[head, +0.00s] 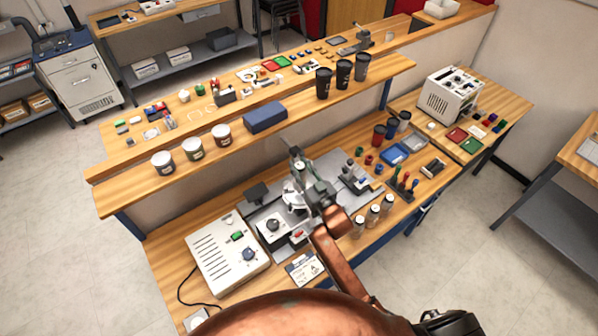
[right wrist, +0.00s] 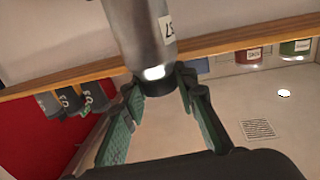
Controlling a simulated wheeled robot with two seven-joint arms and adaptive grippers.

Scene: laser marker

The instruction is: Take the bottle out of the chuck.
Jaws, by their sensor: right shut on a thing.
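My right gripper (head: 303,180) is over the laser marking station on the bench in the head view. In the right wrist view its green-padded fingers (right wrist: 157,85) are shut on the dark end of a silver-grey bottle (right wrist: 140,35) with a white label. The bottle's body runs out of the top of that view, so its other end is hidden. In the head view my gripper and arm cover much of the station. I cannot tell the chuck from the parts around it, nor whether the bottle still sits in it. My left gripper is not in view.
A white control box (head: 228,255) stands left of the station. Small bottles (head: 373,215) stand to its right, near a blue tray (head: 395,153). The raised shelf (head: 225,150) behind holds several cups and a blue box (head: 265,117). Open floor lies at the lower right.

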